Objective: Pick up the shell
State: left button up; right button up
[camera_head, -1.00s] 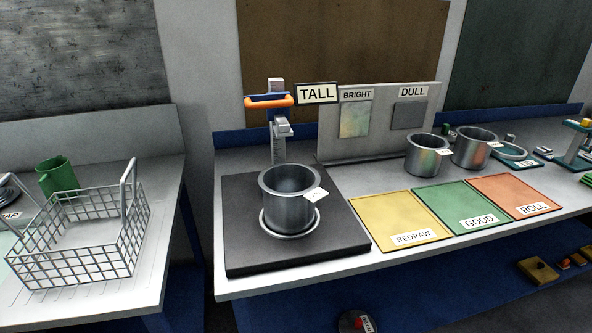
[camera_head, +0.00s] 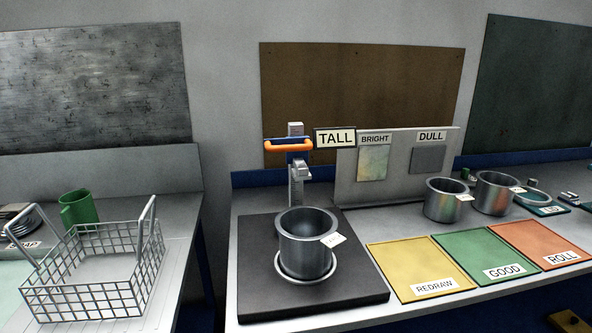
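Two similar metal pots, one nearer (camera_head: 443,205) and one farther right (camera_head: 493,195), stand at the back right of the bench. Neither of my grippers is in view.
Yellow REDRAW (camera_head: 405,262), green GOOD (camera_head: 470,250) and orange ROLL (camera_head: 535,238) mats lie right of the plate. Behind stands a panel with BRIGHT and DULL samples (camera_head: 400,150). A wire basket (camera_head: 95,290) and green mug (camera_head: 78,208) stand on the left table, across a gap.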

aim_at(308, 239)
jog(key=z, duration=2.55)
jog(key=i, duration=1.25)
jog(key=u, duration=3.9)
